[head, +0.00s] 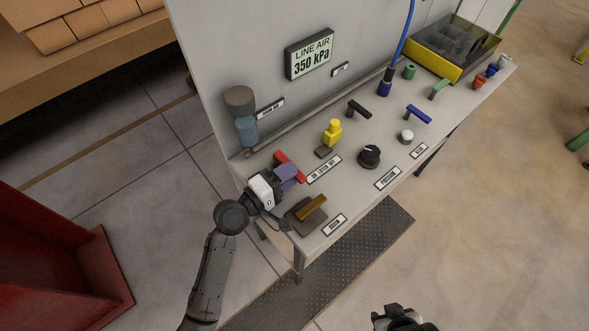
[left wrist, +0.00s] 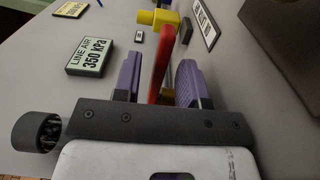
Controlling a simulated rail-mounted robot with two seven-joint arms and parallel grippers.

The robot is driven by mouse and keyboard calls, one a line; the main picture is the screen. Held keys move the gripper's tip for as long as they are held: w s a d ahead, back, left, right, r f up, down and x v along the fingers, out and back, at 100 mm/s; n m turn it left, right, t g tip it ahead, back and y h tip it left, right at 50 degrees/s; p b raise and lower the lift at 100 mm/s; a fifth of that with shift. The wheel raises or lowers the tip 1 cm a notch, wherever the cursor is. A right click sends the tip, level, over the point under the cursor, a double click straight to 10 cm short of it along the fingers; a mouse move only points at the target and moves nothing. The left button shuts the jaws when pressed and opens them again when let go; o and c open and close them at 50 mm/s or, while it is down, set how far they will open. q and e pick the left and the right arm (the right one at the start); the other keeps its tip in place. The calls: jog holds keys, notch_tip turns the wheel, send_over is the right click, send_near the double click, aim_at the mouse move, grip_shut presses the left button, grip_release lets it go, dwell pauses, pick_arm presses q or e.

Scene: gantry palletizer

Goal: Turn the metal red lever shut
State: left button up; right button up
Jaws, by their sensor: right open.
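The red lever (head: 283,160) sits at the near left end of the grey bench, its far part showing beyond my left gripper (head: 288,172). In the left wrist view the red lever (left wrist: 161,62) stands between the two purple fingers of my left gripper (left wrist: 160,82). There is a gap on both sides, so the jaws are open around it and not closed on it. The lever's lower end is hidden by the gripper body. My right gripper (head: 402,318) is at the bottom edge of the head view, away from the bench, partly cut off, open.
A yellow valve (head: 333,132), a black knob (head: 369,156) and a brown-handled lever (head: 312,207) stand nearby on the bench. A grey-blue cylinder unit (head: 244,118) is behind the red lever. A display (head: 310,54) reads LINE AIR 350 kPa. Floor in front is clear.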

pick_arm(q)
jog(key=shift+x, duration=1.05)
jog(key=shift+c, duration=0.4)
grip_shut()
